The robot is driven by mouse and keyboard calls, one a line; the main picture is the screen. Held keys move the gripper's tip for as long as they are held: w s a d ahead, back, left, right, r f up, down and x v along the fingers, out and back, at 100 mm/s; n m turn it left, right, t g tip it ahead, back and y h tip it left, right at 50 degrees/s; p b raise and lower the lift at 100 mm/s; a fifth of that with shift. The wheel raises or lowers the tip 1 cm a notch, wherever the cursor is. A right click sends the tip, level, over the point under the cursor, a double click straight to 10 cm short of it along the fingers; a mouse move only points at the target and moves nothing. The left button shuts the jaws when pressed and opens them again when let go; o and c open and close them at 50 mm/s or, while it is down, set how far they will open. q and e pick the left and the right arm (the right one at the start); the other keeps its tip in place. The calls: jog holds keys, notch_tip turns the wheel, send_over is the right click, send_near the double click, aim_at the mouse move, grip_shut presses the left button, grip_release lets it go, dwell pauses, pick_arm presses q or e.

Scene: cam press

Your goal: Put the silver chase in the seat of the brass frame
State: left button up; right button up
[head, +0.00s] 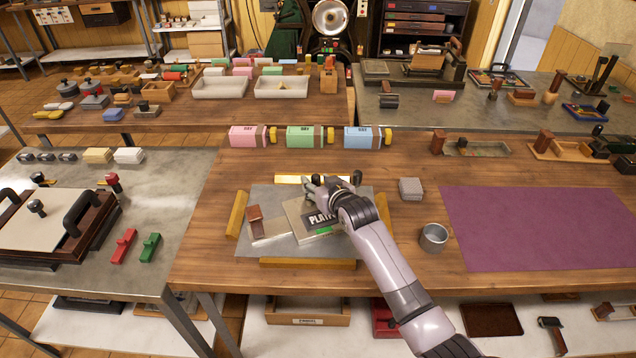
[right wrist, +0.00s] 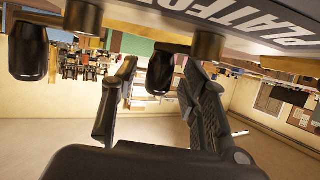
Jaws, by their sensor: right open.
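A pale silver plate lettered "PLATFO..." (head: 299,218), which looks like the silver chase, lies turned at an angle inside the brass frame. The frame's brass bars (head: 308,263) edge a grey bed (head: 345,247). A brown block-like grip (head: 255,220) stands at the left of the silver part. My right gripper (head: 334,184) is over the back of the plate, open. In the right wrist view the lettered side (right wrist: 250,25) shows along the top, and a dark knob (right wrist: 160,72) is between the open fingers (right wrist: 158,105). Whether they touch it is unclear. My left gripper is not seen.
A grey metal cup (head: 433,237) and a small grey block (head: 410,188) stand right of the frame. A purple mat (head: 540,228) lies farther right, clear. Pink, green and blue boxes (head: 303,137) line the back edge. Bare wood lies left of the frame.

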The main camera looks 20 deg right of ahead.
jog(key=shift+r, duration=0.15)
jog(key=v, duration=1.2)
jog(key=shift+d+b, duration=0.1)
jog(key=shift+b, duration=0.25)
